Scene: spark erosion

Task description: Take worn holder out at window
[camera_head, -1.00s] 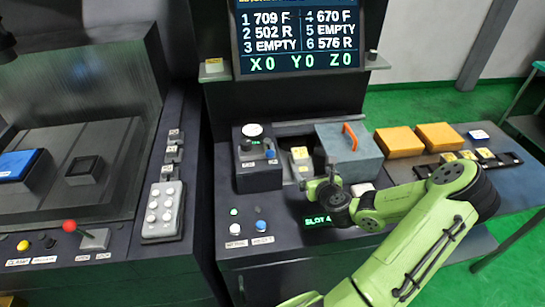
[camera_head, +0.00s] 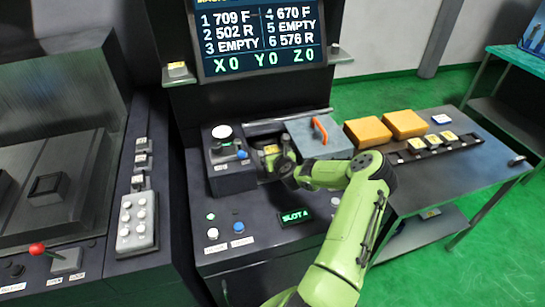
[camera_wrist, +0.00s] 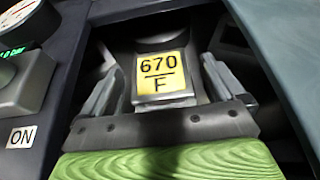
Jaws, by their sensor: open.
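The holder (camera_wrist: 160,78) with a yellow tag reading "670 F" sits in the dark window opening (camera_head: 262,168) of the machine's front bench. My gripper (camera_wrist: 158,88) reaches into this window. Its two grey fingers stand apart, one on each side of the holder, and gaps seem to show between them and the tag. In the head view my gripper (camera_head: 284,168) is at the window and hides most of the holder. The slot display (camera_head: 295,216) reads "SLOT 4". The screen (camera_head: 262,35) lists 4 as 670 F, with 3 and 5 empty.
A gauge box (camera_head: 230,158) stands close left of the window, and a grey box with an orange handle (camera_head: 318,139) close right. The side table (camera_head: 440,190) holds two orange blocks (camera_head: 386,128) and a dark rack (camera_head: 435,148) with several yellow-tagged pieces. Buttons (camera_head: 212,233) sit in front.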

